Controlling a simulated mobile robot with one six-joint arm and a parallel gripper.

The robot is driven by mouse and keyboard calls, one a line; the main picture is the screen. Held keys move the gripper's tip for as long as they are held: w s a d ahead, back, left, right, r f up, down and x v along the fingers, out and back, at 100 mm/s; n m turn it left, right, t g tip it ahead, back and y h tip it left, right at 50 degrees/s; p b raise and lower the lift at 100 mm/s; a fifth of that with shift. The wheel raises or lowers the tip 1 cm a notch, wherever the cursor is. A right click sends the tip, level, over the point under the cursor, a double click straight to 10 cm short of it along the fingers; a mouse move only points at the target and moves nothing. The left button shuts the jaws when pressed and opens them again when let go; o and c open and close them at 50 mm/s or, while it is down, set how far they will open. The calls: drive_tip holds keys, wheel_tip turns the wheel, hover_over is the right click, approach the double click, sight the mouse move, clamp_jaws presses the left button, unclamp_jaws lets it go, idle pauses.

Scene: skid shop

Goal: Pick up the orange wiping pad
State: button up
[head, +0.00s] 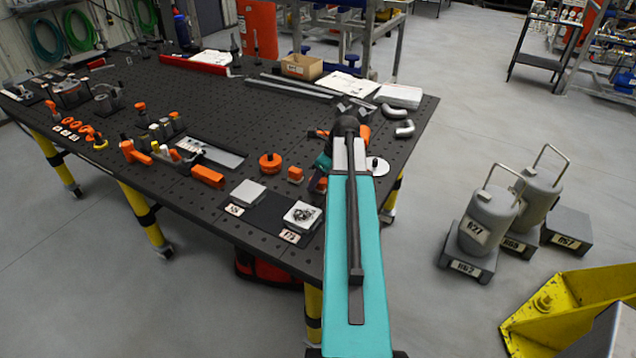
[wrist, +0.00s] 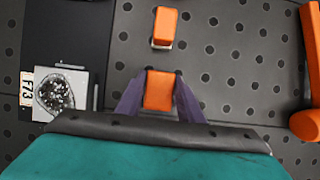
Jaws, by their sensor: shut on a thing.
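The orange wiping pad (wrist: 158,90) is a small orange block between the two purple fingers of my gripper (wrist: 160,76) in the wrist view. The fingers are shut on its sides. In the head view my teal arm hides most of the gripper, and a bit of orange shows at its left edge. I cannot tell whether the pad touches the table. A similar small orange block (wrist: 165,25) with a pale base stands just ahead of the gripper, apart from it; it also shows in the head view (head: 295,174).
On the black perforated table (head: 225,100), a dark mat with a plate of metal bits (wrist: 62,90) lies left of the gripper in the wrist view. A larger orange part (wrist: 310,60) is at the right. An orange round knob (head: 270,163) stands nearby in the head view.

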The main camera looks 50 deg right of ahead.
drive_tip(key=shift+r, duration=0.15)
drive_tip(key=shift+r+b, duration=1.35)
drive_tip(key=shift+r, duration=3.5)
